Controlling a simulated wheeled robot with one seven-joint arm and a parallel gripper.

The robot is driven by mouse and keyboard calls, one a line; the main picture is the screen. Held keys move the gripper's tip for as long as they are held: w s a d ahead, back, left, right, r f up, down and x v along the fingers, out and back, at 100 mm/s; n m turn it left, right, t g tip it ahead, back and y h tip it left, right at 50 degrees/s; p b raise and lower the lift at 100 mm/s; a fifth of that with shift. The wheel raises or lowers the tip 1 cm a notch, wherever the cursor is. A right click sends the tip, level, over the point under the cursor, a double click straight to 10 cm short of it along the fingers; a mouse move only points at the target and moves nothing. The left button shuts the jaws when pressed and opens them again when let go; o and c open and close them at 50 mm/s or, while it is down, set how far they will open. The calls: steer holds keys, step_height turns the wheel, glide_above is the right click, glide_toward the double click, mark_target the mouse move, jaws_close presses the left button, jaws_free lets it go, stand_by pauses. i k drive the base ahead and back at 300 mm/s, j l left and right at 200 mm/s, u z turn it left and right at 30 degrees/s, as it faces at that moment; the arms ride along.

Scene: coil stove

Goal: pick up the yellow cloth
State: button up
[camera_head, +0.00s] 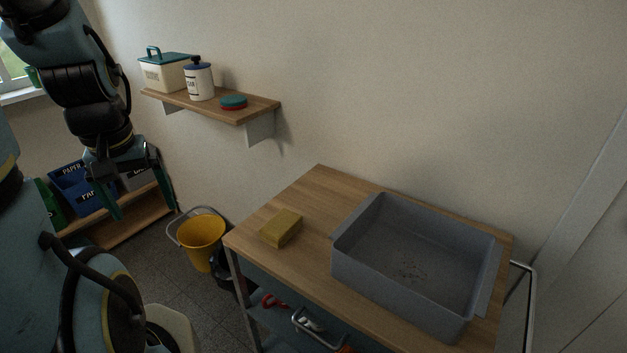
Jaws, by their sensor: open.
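The yellow cloth (282,228) is a small folded block lying on the left part of the wooden cart top (318,187), left of the grey basin and apart from it. My gripper (146,203) hangs at the left of the view with its fingers pointing down, spread apart and empty. In the picture it is left of the cloth and above it, well clear of the cart. Nothing hides the cloth.
A grey basin (364,213) fills the right of the cart top. A wall shelf (262,104) holds a bread box (163,75), a white canister (199,82) and a teal-red round item (233,102). A yellow bucket (202,240) stands on the floor left of the cart.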

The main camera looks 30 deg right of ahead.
mark_target(277, 230)
steer(key=z, duration=1.8)
steer(key=l+u, duration=0.15)
steer(key=u, duration=2.45)
steer(key=k+j+u, duration=0.3)
steer(key=k+j, duration=0.55)
steer(key=k, duration=0.15)
